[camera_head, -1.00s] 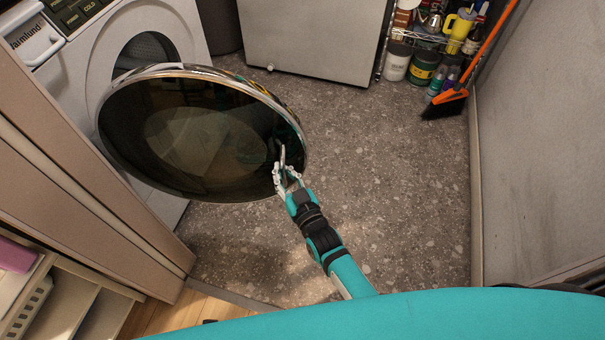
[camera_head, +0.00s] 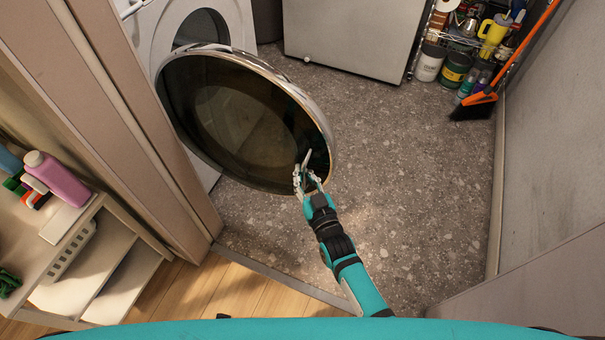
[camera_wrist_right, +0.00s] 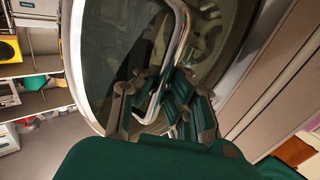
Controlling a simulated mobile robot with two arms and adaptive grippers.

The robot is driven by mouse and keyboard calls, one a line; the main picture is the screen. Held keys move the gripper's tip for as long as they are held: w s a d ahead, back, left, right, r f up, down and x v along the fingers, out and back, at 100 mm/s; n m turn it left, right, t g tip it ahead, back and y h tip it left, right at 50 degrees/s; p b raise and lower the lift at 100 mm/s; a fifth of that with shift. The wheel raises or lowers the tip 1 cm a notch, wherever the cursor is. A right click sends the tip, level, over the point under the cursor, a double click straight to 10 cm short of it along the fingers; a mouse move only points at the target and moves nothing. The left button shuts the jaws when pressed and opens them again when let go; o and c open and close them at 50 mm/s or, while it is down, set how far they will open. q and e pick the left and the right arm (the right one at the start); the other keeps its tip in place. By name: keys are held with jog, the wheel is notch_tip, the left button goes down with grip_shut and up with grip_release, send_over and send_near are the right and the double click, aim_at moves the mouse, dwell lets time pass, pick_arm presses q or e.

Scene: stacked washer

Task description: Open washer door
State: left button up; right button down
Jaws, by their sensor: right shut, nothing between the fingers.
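The washer (camera_head: 235,22) is the white machine at the upper left in the head view, partly hidden by a panel. Its round door (camera_head: 228,122), dark glass with a chrome rim, stands swung out from the drum opening (camera_head: 200,28). My right gripper (camera_head: 305,172) is at the door's lower right edge, its fingers shut with nothing between them. In the right wrist view the gripper (camera_wrist_right: 150,88) is close against the door glass (camera_wrist_right: 105,45) by a chrome bar (camera_wrist_right: 181,35); reflections make contact hard to tell. My left gripper is not in view.
A beige panel edge (camera_head: 150,120) stands left of the door. A shelf unit (camera_head: 130,275) with a pink bottle (camera_head: 58,178) is at the lower left. A grey cabinet (camera_head: 350,40), stocked rack and orange broom (camera_head: 480,98) are behind. The speckled floor to the right is clear.

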jog(key=c, duration=2)
grip_release()
jog(key=shift+d+f, duration=0.15)
jog(key=shift+d, duration=0.25)
jog(key=o, duration=0.4)
jog(key=shift+s+d, duration=0.1)
jog(key=shift+o, duration=1.3)
jog(key=shift+s, duration=0.15)
jog(key=v, duration=1.1)
jog(key=shift+s, duration=0.35)
